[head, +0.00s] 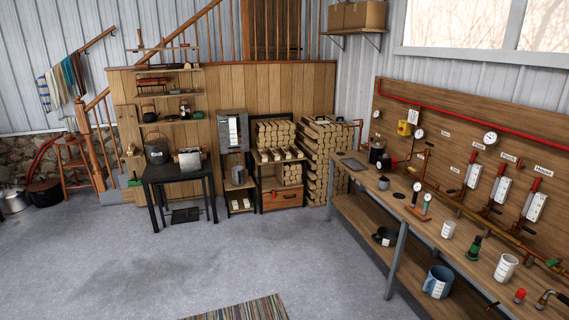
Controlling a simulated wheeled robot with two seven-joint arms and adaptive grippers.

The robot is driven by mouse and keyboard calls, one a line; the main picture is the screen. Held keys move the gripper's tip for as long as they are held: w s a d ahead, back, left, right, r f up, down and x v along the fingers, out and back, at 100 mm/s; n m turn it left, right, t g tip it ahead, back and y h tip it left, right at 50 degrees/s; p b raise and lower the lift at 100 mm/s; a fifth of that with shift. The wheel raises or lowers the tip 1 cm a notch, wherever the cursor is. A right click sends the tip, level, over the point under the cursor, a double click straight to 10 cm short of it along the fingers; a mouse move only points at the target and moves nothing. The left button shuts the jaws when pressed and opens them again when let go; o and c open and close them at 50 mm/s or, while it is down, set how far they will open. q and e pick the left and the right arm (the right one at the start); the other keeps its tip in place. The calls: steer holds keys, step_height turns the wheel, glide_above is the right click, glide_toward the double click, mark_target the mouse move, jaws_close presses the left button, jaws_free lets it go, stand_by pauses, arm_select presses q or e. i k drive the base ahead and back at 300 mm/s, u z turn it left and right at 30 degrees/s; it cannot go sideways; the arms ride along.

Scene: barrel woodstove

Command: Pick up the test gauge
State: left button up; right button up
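No object is clearly labelled as the test gauge at this size. A small stand with a round, pale-faced gauge (418,187) sits upright on the long wooden workbench (385,196) at the right. Beside it is a slim upright piece with a red-brown foot. Neither of my grippers shows in the head view, and nothing is seen touching the gauges.
A black table (178,174) stands at the back. The grey floor is mostly clear, with a striped rug (245,309) in front.

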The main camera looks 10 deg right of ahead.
mark_target(418, 187)
steer(key=z, duration=0.2)
steer(key=i, duration=2.05)
steer(key=z, duration=0.3)
